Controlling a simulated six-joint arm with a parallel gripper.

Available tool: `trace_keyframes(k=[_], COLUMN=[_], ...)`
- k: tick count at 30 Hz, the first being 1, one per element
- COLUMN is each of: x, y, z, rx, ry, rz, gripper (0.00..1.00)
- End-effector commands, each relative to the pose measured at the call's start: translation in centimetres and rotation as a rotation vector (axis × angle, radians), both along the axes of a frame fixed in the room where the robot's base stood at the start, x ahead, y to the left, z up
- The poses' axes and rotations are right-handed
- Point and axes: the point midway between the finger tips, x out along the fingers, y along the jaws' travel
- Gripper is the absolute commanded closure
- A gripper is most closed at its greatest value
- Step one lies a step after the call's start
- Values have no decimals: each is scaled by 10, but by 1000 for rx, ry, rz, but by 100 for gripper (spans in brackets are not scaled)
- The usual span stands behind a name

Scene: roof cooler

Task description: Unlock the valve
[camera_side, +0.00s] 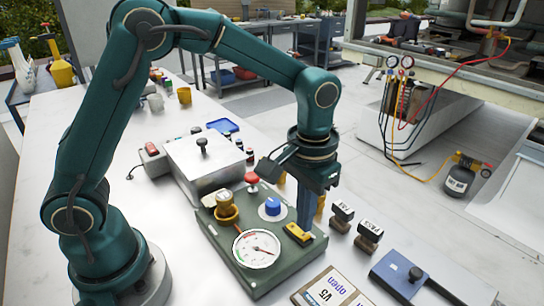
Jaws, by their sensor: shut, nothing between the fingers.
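A green valve panel (283,268) lies on the white bench. It carries a round pressure gauge (257,248), a blue knob (272,207), a brass-yellow fitting (227,206) and a red knob (252,179). A yellow lever-like piece (297,234) sits at the panel's right edge. My gripper (306,226) points down over that edge, shut and empty, with its tips right by the yellow piece. I cannot tell whether they touch it. A card reading "V5 open" (330,290) lies in front. Which part locks the valve is not clear.
A silver box (204,165) with a black knob stands behind the panel. Two stamps marked FAIL (342,213) and PASS (369,235) stand to the right, near a blue stamp pad (398,273). The bench at left, between my base and the panel, is mostly clear.

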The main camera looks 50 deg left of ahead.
Motion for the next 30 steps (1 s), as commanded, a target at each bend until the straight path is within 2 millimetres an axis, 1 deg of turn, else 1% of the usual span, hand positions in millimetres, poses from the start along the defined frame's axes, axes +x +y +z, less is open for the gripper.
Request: trace_keyframes(k=[8,30], x=[0,0], y=[0,0], z=[-1,-12], rx=[0,0], ry=[0,1], rz=[0,0], gripper=[100,100])
